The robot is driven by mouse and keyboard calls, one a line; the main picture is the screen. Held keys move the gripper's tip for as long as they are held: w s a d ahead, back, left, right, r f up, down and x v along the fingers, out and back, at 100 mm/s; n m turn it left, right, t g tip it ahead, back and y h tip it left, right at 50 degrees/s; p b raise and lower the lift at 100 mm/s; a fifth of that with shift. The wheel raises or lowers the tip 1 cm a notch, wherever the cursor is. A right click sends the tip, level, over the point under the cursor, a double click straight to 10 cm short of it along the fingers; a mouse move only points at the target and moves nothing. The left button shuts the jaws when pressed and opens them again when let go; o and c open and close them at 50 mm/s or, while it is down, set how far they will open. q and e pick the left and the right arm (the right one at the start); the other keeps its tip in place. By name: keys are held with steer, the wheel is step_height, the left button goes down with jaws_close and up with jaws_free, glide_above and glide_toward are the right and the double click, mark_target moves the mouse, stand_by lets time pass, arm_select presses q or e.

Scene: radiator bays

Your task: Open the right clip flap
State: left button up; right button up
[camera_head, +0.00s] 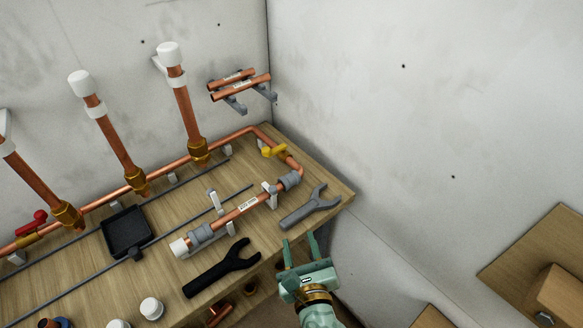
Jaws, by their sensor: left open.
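A copper pipe section with a white label (249,204) lies along the front of the wooden bench, with grey couplings at both ends. The right clip (270,193) sits near the section's right end, beside the grey coupling (290,180). It is small, and I cannot tell whether its flap is open or shut. The left clip (215,202) has a pale piece standing upright. My left gripper (300,240) is open and empty at the bench's front right edge, below and right of the right clip and apart from it. My right gripper is out of view.
A grey wrench (308,207) lies between my left gripper and the right clip. A black wrench (222,268) lies at the front. A black tray (127,232) is at left.

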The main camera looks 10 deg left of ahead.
mark_target(274, 192)
arm_select(q)
steer(key=w+a+r+b, duration=0.1)
steer(key=w+a, duration=0.2)
steer(key=w, duration=0.1)
steer(key=w+a+r+m+y, duration=0.1)
steer(key=w+a, duration=0.2)
steer(key=w, duration=0.2)
steer(key=w+a+r+y+b, duration=0.1)
steer(key=w+a, duration=0.3)
steer(key=shift+w+m+t+b, duration=0.3)
steer(key=shift+t, duration=0.1)
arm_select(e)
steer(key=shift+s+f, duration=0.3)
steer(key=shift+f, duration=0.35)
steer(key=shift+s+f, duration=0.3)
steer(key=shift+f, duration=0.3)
arm_select(q)
steer(key=shift+c, duration=0.2)
jaws_close()
